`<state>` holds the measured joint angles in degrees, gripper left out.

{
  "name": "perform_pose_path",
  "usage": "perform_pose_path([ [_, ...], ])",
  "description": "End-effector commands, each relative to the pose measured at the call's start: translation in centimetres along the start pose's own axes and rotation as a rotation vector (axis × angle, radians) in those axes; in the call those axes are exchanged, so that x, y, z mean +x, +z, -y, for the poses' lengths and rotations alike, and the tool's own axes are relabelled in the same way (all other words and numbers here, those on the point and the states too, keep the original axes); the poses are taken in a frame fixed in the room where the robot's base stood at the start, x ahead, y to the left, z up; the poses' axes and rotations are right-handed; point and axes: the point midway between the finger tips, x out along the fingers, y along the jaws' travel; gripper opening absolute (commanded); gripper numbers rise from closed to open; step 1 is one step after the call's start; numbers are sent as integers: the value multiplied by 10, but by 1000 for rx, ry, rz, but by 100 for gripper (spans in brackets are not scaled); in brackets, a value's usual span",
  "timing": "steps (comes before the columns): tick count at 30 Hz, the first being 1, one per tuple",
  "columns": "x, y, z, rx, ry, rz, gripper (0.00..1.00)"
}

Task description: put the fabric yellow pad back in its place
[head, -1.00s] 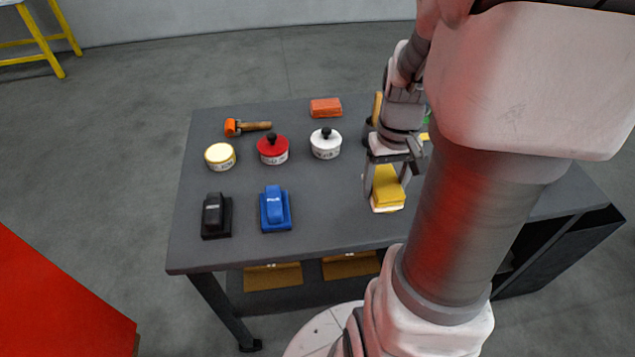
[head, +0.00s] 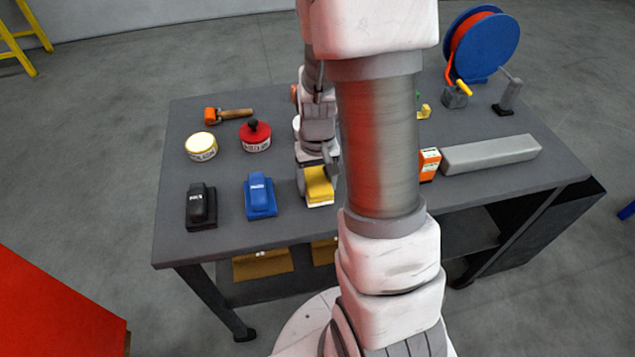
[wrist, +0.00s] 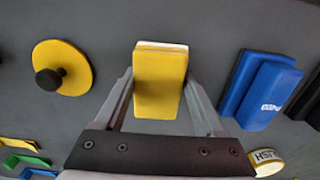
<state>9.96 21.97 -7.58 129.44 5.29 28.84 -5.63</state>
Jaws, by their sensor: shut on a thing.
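The yellow pad (head: 319,186) has a yellow body and a pale underside. My gripper (head: 317,178) is shut on it, with one finger on each side. The wrist view shows the pad (wrist: 160,82) between the fingers (wrist: 162,100). In the head view it is near the front of the grey table, just right of the blue block (head: 260,195). I cannot tell whether its underside touches the table. The blue block also shows in the wrist view (wrist: 268,92), to the right of the pad and apart from it.
A black block (head: 201,206) stands left of the blue one. A yellow disc with a black knob (wrist: 62,68) lies left in the wrist view. A grey bar (head: 490,154) lies right.

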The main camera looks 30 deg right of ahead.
Motion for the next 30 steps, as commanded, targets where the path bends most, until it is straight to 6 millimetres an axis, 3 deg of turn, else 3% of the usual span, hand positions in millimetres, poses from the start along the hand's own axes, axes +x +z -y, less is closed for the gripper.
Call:
perform_pose_path([
  [9,4,0,0,1,0,0,20],
  [10,3,0,0,1,0,0,75],
  [14,3,0,0,1,0,0,99],
  [23,0,0,0,1,0,0,100],
  [26,-8,0,0,1,0,-2,100],
  [30,-35,-1,0,2,-1,-6,100],
])
